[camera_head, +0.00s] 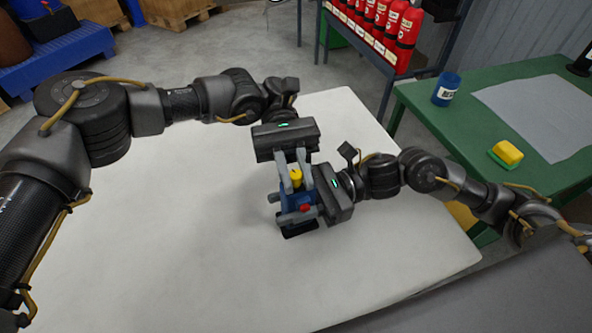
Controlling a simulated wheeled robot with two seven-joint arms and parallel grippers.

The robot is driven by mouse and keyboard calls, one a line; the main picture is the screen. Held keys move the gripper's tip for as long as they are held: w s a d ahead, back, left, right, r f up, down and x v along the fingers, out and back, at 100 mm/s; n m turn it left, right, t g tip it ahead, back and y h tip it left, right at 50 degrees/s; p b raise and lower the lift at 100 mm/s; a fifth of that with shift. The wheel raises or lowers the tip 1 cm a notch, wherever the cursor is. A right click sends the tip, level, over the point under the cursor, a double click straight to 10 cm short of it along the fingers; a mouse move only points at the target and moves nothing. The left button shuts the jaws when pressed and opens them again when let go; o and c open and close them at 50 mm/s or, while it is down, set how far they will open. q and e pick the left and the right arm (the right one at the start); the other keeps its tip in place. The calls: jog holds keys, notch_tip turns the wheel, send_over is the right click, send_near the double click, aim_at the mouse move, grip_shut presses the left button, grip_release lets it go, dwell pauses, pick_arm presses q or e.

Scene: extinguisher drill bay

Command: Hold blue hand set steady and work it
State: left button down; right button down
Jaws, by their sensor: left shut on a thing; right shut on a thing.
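The blue hand set (291,205) stands upright near the middle of the white table, with a yellow piece on top and a red button on its near side. My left gripper (295,181) reaches it from the far side. Its fingers are shut on the upper part, one on each side of the yellow piece; the exact contact is partly hidden. My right gripper (284,207) comes from the right and is shut on the blue body, with its grey fingertips showing past the left side. The grippers are very close together and partly hide the hand set. A dark patch shows at its foot.
The white table (170,250) is bare around the hand set, with most free room at left and front. A green table (447,115) at right holds a blue can (447,89), a grey sheet (540,115) and a yellow-green block (506,154). Red extinguishers (408,40) stand on a rack behind.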

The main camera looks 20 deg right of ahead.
aim_at(294, 173)
pick_arm(q)
jog(key=shift+y, duration=0.3)
jog(key=c, duration=1.4)
grip_release()
jog(key=shift+o, duration=0.2)
notch_tip(294, 173, up, 10)
jog(key=shift+a, duration=0.1)
